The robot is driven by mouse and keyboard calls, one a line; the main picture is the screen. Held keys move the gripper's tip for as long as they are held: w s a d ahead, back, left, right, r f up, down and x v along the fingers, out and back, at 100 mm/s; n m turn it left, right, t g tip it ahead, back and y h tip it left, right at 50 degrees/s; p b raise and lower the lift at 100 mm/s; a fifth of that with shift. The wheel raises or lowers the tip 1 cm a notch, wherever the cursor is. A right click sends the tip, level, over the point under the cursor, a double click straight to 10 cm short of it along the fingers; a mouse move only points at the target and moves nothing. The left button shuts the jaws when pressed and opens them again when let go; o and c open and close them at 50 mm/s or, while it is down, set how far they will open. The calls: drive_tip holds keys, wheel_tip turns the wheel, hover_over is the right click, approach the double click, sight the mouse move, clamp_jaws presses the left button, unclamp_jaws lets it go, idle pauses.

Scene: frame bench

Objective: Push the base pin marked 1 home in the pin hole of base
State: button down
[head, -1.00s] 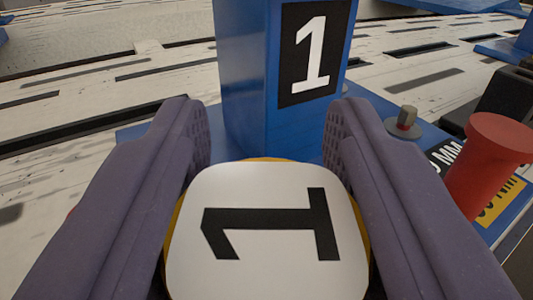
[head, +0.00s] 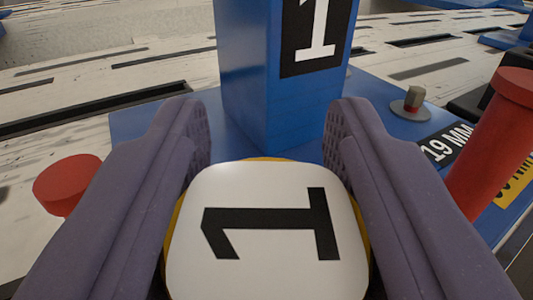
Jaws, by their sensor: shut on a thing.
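The base pin marked 1 (head: 266,230) has a white, rounded top with a black 1 and a yellow rim. My gripper (head: 267,140) is shut on it, with one purple finger on each side. The blue base (head: 290,148) lies ahead and below, with an upright blue post (head: 250,75) bearing a black plate marked 1 (head: 317,35). The pin's lower part and the pin hole are hidden behind the pin's top and my fingers.
A red capped pin (head: 490,150) stands close on the right, and a red knob (head: 68,185) is at the left. A small grey stud (head: 413,100) and a 19 MM label (head: 447,143) are on the base. The pale slotted bench (head: 80,90) extends behind.

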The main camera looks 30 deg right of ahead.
drive_tip(key=shift+f, duration=0.5)
drive_tip(key=c, duration=0.5)
unclamp_jaws()
drive_tip(key=shift+c, duration=0.2)
drive_tip(key=p+v, duration=0.2)
drive_tip(key=v, duration=0.6)
drive_tip(key=shift+p, duration=0.35)
